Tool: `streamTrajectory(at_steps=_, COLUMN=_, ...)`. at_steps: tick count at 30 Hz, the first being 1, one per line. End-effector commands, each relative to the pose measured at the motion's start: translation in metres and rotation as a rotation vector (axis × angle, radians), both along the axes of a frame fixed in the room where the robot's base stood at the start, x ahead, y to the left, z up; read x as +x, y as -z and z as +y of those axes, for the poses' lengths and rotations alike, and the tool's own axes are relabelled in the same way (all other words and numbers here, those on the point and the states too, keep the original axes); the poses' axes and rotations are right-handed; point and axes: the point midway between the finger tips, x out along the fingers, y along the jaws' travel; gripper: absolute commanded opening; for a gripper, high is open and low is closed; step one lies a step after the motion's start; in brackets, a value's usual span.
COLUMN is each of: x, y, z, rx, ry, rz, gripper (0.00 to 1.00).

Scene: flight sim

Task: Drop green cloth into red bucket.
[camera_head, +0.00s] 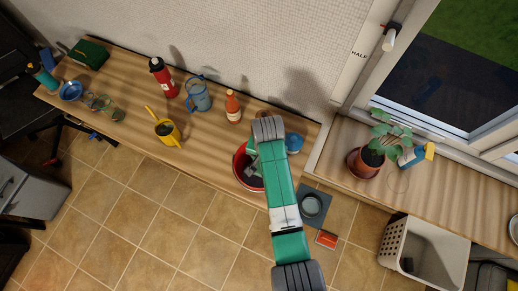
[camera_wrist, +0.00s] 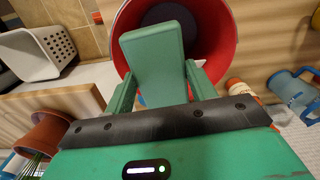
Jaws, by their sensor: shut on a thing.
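The red bucket (camera_head: 238,167) stands open at the front edge of the wooden counter, partly covered by my arm. In the wrist view its red wall (camera_wrist: 219,30) and dark inside show just beyond my fingers. My gripper (camera_head: 254,167) is over the bucket's mouth, pointing down toward it. In the wrist view my gripper (camera_wrist: 160,76) is green, with its fingers on either side of a broad green part that hides the grip. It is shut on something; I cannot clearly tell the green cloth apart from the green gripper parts.
Left of the bucket on the counter are an orange bottle (camera_head: 233,107), a blue jug (camera_head: 198,94), a red flask (camera_head: 163,78) and a yellow watering can (camera_head: 167,132). A potted plant (camera_head: 371,158) stands on the sill at right. A white basket (camera_head: 425,250) is on the floor.

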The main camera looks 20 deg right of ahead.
Motion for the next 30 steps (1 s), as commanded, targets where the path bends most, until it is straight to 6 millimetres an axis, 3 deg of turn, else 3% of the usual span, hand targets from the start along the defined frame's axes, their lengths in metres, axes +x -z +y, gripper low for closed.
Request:
streamTrajectory(at_steps=1, x=0.000, y=0.016, z=0.000, rx=-0.001, ry=0.000, rz=-0.001, gripper=0.34)
streamTrajectory(at_steps=4, x=0.000, y=0.026, z=0.000, rx=-0.001, ry=0.000, rz=-0.001, gripper=0.34)
streamTrajectory(at_steps=13, x=0.000, y=0.025, z=0.000, rx=-0.001, ry=-0.001, rz=-0.001, gripper=0.34)
streamTrajectory(at_steps=14, x=0.000, y=0.025, z=0.000, rx=-0.001, ry=-0.001, rz=-0.001, gripper=0.61)
streamTrajectory(at_steps=17, x=0.000, y=0.025, z=0.000, rx=-0.001, ry=-0.001, rz=-0.001, gripper=0.81)
streamTrajectory(at_steps=26, x=0.000, y=0.022, z=0.000, rx=0.000, ry=-0.001, rz=-0.001, gripper=0.81)
streamTrajectory(at_steps=30, x=0.001, y=-0.001, z=0.000, rx=-0.001, ry=-0.002, rz=-0.004, gripper=0.81)
